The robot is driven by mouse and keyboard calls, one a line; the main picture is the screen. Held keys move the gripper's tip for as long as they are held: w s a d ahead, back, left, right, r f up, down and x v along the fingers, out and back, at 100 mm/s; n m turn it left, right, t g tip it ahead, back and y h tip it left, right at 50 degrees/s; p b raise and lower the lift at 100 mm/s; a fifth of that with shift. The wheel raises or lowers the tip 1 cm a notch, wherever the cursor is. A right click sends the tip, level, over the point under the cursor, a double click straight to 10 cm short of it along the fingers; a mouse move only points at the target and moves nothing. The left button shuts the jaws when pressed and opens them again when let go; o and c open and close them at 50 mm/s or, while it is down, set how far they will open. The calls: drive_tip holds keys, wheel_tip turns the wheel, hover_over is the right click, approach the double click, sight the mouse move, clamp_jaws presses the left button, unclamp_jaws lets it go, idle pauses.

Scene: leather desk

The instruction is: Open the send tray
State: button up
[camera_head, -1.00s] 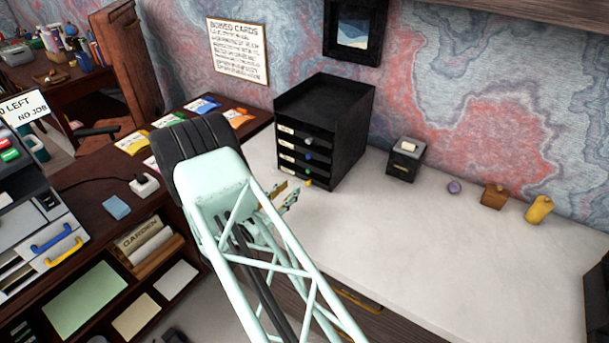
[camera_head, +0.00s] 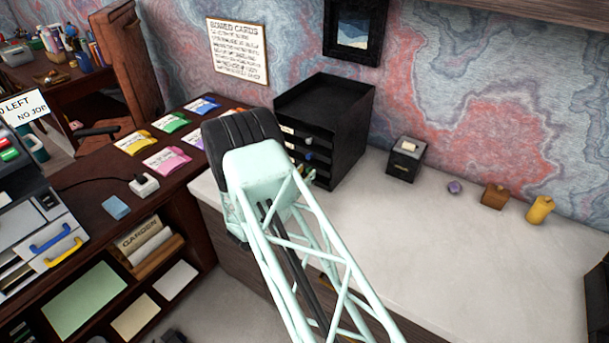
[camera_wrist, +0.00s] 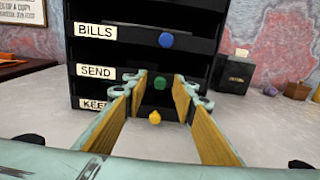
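The black tray stack (camera_head: 349,126) stands on the pale desk top. In the wrist view the send tray (camera_wrist: 112,84) has a white SEND label (camera_wrist: 96,72) and a green knob (camera_wrist: 159,82). My gripper (camera_wrist: 158,90) is open and faces the stack. The green knob shows between its two fingertips, and no finger clearly touches it. I cannot tell whether the fingertips reach beside the knob or stop short. The send tray looks closed. In the head view my arm hides the stack's lower left and most of my gripper (camera_head: 311,176).
The bills tray's blue knob (camera_wrist: 166,40) is above, and the keep tray's yellow knob (camera_wrist: 155,117) is below. A small black box (camera_head: 406,158) stands right of the stack. Colored packets (camera_head: 167,159) lie on the dark desk at left.

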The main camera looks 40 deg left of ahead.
drive_tip(key=shift+c, duration=0.7)
clamp_jaws()
